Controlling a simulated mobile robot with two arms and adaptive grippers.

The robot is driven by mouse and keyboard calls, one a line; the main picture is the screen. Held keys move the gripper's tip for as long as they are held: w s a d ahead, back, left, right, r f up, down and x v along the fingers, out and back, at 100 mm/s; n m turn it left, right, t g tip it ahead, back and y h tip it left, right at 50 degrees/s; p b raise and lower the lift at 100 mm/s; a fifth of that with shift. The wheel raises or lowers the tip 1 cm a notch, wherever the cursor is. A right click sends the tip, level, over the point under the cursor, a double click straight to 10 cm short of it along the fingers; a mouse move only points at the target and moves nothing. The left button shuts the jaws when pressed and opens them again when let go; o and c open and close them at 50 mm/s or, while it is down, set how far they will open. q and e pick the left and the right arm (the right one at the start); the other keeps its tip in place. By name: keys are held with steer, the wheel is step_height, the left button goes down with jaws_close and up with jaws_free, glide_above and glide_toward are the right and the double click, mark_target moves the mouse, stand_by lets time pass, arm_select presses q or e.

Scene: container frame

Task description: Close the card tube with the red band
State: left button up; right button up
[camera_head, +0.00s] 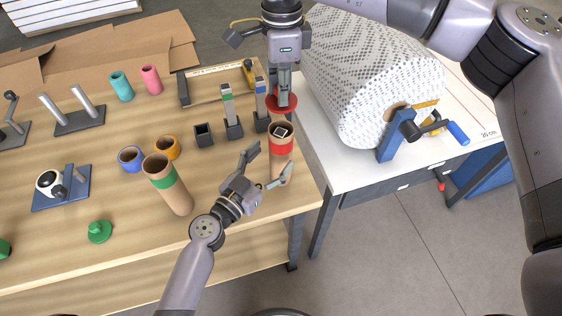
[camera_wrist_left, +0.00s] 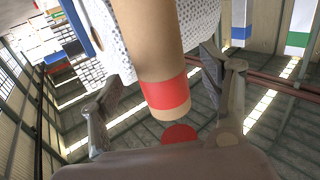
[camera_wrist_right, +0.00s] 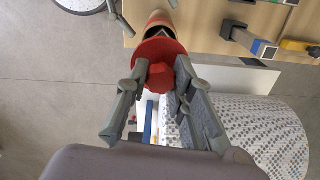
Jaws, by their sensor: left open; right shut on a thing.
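The card tube with the red band (camera_head: 281,149) stands upright near the table's right edge, its top open, with a dark and white item inside. My right gripper (camera_head: 283,88) is shut on a red cap (camera_head: 281,102) and holds it just above the tube's mouth, apart from it in the head view. The cap shows between the fingers in the right wrist view (camera_wrist_right: 160,75), with the tube (camera_wrist_right: 158,20) beyond it. My left gripper (camera_head: 271,162) is open, its fingers on either side of the tube. The left wrist view shows the red band (camera_wrist_left: 165,93) between the spread fingers.
A green-banded tube (camera_head: 168,187) stands left of my left gripper, and a green cap (camera_head: 99,231) lies farther left. Orange (camera_head: 167,147) and blue (camera_head: 130,158) rings sit behind. Small holders (camera_head: 233,127) stand close by. A large patterned roll (camera_head: 365,75) is at right.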

arm_select(q)
steer(key=shift+x, duration=2.1)
steer(key=shift+c, duration=0.6)
jaws_close()
